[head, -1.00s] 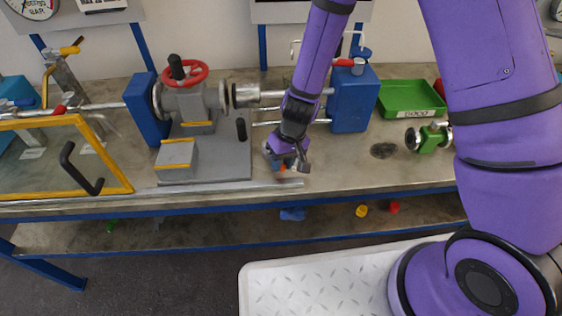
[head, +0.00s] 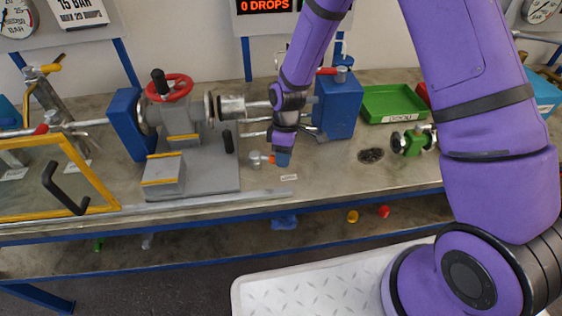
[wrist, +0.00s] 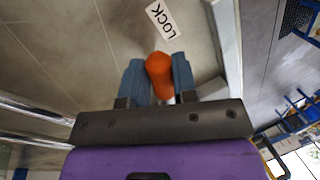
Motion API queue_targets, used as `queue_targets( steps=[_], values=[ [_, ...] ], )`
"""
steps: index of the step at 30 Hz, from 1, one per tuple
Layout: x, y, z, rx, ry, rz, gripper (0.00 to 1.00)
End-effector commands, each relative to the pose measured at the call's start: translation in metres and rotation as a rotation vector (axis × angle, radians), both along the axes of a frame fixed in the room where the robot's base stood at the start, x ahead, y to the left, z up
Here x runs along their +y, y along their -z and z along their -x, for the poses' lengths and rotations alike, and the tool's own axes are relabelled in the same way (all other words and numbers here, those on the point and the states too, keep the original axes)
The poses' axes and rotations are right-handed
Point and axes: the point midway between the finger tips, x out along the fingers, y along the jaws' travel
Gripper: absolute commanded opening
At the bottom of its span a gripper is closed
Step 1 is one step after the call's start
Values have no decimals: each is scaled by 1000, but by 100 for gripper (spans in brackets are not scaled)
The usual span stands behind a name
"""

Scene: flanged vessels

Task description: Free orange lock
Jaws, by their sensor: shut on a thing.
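The orange lock (head: 269,159) shows in the head view as a small orange piece at the left side of my gripper (head: 283,160), with a small grey part just left of it. In the wrist view the rounded orange lock (wrist: 159,74) sits between the two blue fingers, which are shut on it. My gripper points down close to the bench top. A white label reading LOCK (wrist: 161,19) lies on the bench just beyond the lock. The lock's lower part is hidden, and I cannot tell whether it touches the bench.
The grey vessel with a red handwheel (head: 169,88) stands to the left on its grey base. A blue block (head: 338,104) stands behind my gripper. A green valve (head: 411,141) and a green tray (head: 390,103) are to the right. The bench front is mostly clear.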

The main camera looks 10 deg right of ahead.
Motion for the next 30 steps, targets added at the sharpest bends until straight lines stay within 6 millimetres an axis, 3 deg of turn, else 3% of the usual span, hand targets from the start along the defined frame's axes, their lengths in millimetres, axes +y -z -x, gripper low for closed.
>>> queue_targets(
  steps=[15,30],
  values=[
    [-5,0,-27,-2,-313,0,0],
    [-4,-1,-31,-4,-366,-1,0]
  ],
)
